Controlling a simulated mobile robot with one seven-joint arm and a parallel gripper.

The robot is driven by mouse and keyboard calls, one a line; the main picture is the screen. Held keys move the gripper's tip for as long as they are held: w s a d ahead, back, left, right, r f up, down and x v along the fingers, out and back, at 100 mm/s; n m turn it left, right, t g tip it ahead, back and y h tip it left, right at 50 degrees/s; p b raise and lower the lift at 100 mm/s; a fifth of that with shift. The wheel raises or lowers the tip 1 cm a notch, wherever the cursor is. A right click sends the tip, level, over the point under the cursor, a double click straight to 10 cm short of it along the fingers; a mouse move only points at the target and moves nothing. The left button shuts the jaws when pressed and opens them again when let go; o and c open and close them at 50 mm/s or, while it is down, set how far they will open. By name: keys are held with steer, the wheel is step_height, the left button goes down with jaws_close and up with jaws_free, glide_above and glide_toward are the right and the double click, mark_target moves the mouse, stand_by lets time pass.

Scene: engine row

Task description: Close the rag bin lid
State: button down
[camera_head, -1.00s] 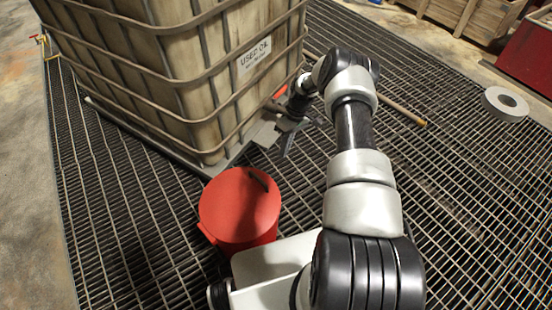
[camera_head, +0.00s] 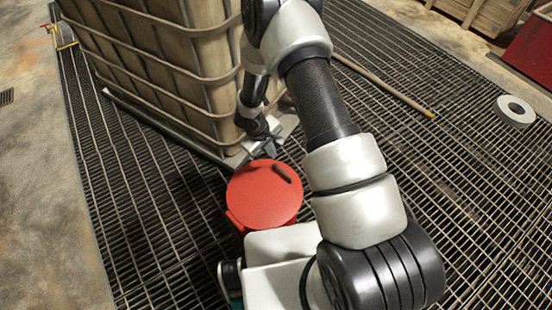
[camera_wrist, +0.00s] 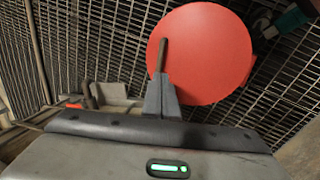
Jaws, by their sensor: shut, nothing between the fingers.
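The red rag bin (camera_head: 236,221) stands on the grating. Its round red lid (camera_head: 262,200) covers the top, with no gap visible from above. A dark bar-like handle (camera_head: 282,173) sits near the lid's far edge. My gripper (camera_head: 269,150) is shut and empty just beyond that edge, by the tank's corner. In the wrist view the lid (camera_wrist: 208,58) shows as a full disc. The shut fingertips (camera_wrist: 161,80) overlap its edge and line up with the handle (camera_wrist: 162,54). I cannot tell whether they touch it.
A large caged tank (camera_head: 165,70) stands directly behind and left of the bin. The grating at right is mostly clear.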

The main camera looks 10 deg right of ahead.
mark_target(282, 170)
steer(key=b+x, duration=0.2)
steer(key=x, duration=1.1)
steer(key=shift+d+f, duration=0.15)
steer(key=shift+f, duration=0.1)
steer(key=b+x, duration=0.3)
steer(key=b, duration=0.1)
steer(key=shift+w+d+f, duration=0.1)
steer(key=shift+w+d, duration=0.05)
steer(key=shift+w, duration=0.05)
steer(key=shift+s, duration=0.15)
